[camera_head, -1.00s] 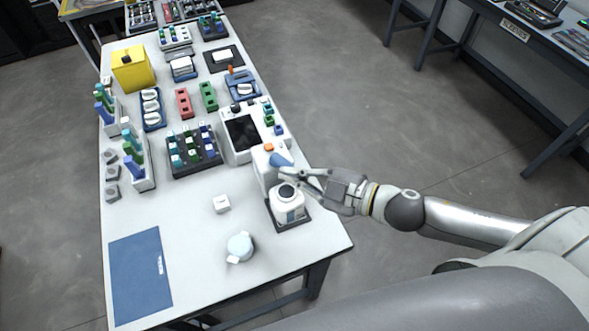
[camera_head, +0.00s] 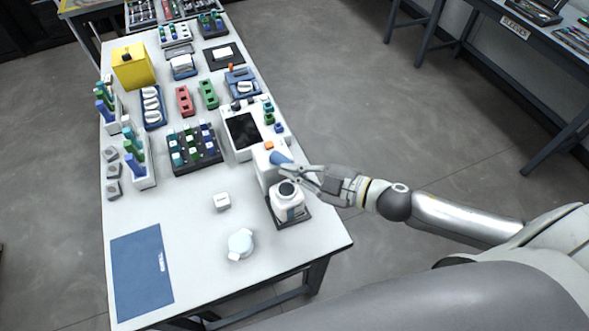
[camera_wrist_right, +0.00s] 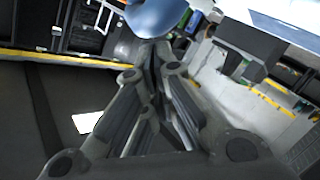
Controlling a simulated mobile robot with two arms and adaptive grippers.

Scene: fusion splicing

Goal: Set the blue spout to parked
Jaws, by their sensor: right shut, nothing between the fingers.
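The blue spout (camera_head: 280,157) sticks out from the top of a white dispenser (camera_head: 265,170) with an orange cap, near the table's right edge. The spout also shows large at the top of the right wrist view (camera_wrist_right: 152,14). My right gripper (camera_head: 293,167) is shut and empty, with its fingertips right at the spout's lower right side. In the right wrist view its fingertips (camera_wrist_right: 153,48) meet just below the spout; I cannot tell whether they touch it. My left gripper is not in view.
A white bottle with a dark top (camera_head: 288,203) stands on a dark tray (camera_head: 296,221) just below the gripper. A device with a black screen (camera_head: 243,131) is behind the dispenser.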

